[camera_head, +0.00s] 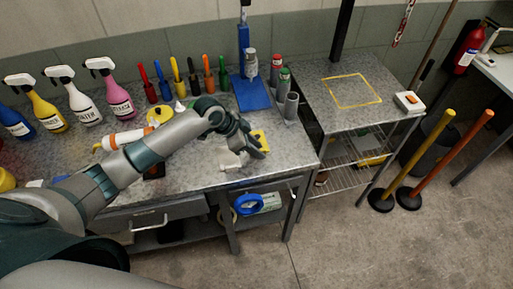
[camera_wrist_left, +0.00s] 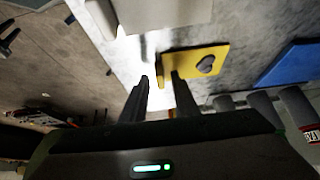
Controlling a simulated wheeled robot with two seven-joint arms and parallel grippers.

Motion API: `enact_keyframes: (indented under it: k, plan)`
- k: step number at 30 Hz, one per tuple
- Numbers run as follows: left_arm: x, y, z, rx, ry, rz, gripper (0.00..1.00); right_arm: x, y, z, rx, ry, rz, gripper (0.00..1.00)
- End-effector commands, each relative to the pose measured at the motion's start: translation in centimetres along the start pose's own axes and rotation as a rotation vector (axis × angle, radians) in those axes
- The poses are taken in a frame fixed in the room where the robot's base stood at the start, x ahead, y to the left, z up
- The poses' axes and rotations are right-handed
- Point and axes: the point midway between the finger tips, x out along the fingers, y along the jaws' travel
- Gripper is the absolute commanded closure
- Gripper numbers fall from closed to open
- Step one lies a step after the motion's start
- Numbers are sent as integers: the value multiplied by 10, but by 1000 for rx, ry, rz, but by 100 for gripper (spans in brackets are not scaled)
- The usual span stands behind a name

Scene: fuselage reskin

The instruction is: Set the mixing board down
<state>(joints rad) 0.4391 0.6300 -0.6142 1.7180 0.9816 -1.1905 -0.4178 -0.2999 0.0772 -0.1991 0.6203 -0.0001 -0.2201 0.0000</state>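The mixing board (camera_head: 260,141) is a small yellow plate at the right part of the workbench, at the tip of my left gripper (camera_head: 250,146). The left wrist view shows the board (camera_wrist_left: 190,62) with a dark grey lump on it. There, my left gripper's fingers (camera_wrist_left: 160,78) stand apart, with the board's yellow edge or handle between them. A gap shows between the left finger and the yellow part. I cannot tell for sure whether the board rests fully on the bench. My right gripper is not in view.
A white tool (camera_head: 235,161) lies near the bench's front edge. Spray bottles and several coloured tools line the back. A side table (camera_head: 318,88) has an empty yellow-outlined square (camera_head: 352,90).

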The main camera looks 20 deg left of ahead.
Motion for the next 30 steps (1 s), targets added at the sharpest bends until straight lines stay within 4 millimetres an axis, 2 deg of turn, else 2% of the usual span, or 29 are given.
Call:
enact_keyframes:
  k: [8,24,30]
  plan:
    - [-21,-2,0,1,1,-4,73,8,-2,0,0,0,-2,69]
    - [-108,-1,0,1,1,-2,73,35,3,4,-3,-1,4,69]
    - [-120,0,-1,1,0,0,73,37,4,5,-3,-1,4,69]
